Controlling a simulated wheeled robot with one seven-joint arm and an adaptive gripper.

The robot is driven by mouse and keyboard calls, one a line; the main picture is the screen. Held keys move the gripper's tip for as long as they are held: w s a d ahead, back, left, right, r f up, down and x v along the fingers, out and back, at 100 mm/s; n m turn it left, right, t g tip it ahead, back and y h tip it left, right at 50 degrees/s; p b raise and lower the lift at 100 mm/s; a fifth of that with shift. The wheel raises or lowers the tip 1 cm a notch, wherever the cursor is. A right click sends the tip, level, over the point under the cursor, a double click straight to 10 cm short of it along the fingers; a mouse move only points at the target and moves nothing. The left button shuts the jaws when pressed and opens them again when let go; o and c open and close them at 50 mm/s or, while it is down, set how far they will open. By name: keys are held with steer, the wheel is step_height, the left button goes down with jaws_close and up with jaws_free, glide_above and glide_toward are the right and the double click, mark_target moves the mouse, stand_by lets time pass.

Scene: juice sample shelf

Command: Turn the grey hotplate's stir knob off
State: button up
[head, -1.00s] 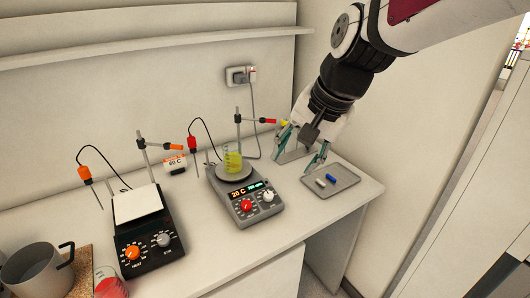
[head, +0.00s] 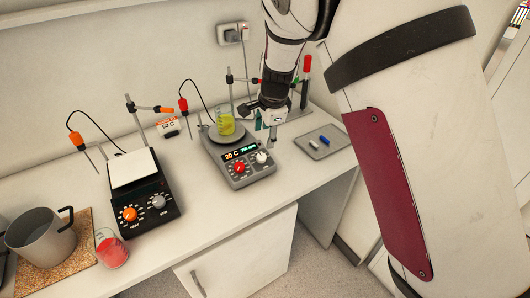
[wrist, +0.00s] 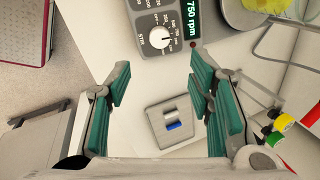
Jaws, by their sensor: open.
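The grey hotplate (head: 236,181) stands on the bench with a lit display, a red knob (head: 239,168) on the left and a white-grey stir knob (head: 262,157) on the right. A beaker of yellow liquid (head: 225,122) sits on its plate. In the wrist view the stir knob (wrist: 159,38) shows near the top, with a numbered dial around it and the display reading 750 rpm. My gripper (wrist: 160,90) is open and empty, its teal fingers apart, with the knob beyond the fingertips. In the head view my wrist partly hides the gripper, right of the beaker.
A black hotplate (head: 145,219) with an orange knob stands to the left. A metal pot (head: 39,240) and a beaker of red liquid (head: 111,251) are at the front left. A grey tray (head: 334,151) with small stir bars lies to the right. Stands with clamps rise behind the hotplates.

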mark_target(262, 156)
steer(key=x, duration=1.2)
steer(key=shift+f+p, duration=0.1)
steer(key=shift+p, duration=0.2)
jaws_close()
